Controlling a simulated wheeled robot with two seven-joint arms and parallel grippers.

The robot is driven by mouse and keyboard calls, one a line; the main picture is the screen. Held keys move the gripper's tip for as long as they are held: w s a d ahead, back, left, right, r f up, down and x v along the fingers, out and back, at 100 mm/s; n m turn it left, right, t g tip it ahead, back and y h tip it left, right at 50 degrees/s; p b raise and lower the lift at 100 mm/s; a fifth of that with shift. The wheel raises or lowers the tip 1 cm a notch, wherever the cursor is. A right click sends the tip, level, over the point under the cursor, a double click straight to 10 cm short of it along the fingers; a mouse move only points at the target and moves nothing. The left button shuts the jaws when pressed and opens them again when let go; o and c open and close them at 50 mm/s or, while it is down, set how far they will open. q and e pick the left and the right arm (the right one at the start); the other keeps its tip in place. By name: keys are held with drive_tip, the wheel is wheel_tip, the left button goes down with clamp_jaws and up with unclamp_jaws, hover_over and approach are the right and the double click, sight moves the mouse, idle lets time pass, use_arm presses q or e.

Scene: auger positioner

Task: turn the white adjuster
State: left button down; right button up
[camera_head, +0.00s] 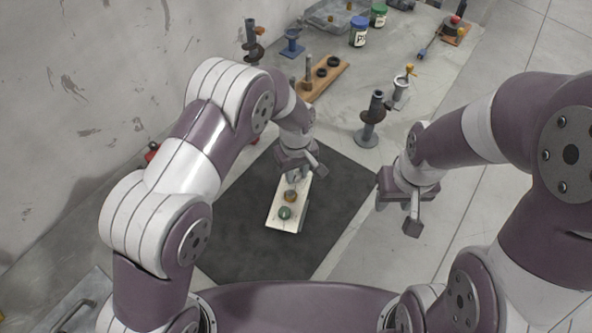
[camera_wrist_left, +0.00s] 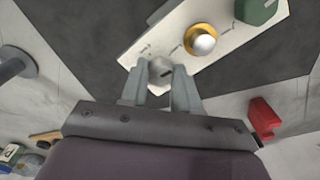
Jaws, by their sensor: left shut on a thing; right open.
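A cream panel (camera_head: 300,216) lies on the dark mat; it also shows in the left wrist view (camera_wrist_left: 132,57). Along it are a white-grey round adjuster (camera_wrist_left: 160,71) with a dark slot, a yellow-ringed silver knob (camera_wrist_left: 200,40) and a green knob (camera_wrist_left: 258,10). The last two also show in the head view, the yellow one (camera_head: 290,195) and the green one (camera_head: 285,212). My left gripper (camera_head: 293,177) is at the panel's far end, its fingers (camera_wrist_left: 159,88) shut on the white adjuster. In the head view it hides the adjuster. My right gripper (camera_head: 398,214) is open and empty, right of the mat.
The dark mat (camera_head: 245,235) is otherwise clear. Beyond it stand a grey post on a round base (camera_head: 371,125), a wooden rack (camera_head: 325,80) and a blue-lidded jar (camera_head: 359,31). A red object (camera_wrist_left: 264,118) is near the left gripper. A wall is at left.

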sight(296, 175)
idle(0.4)
use_arm(q)
drive_tip(key=c, duration=0.8)
unclamp_jaws()
wheel_tip(296, 175, up, 13)
drive_tip(key=b, duration=0.3)
drive_tip(key=shift+f, duration=0.1)
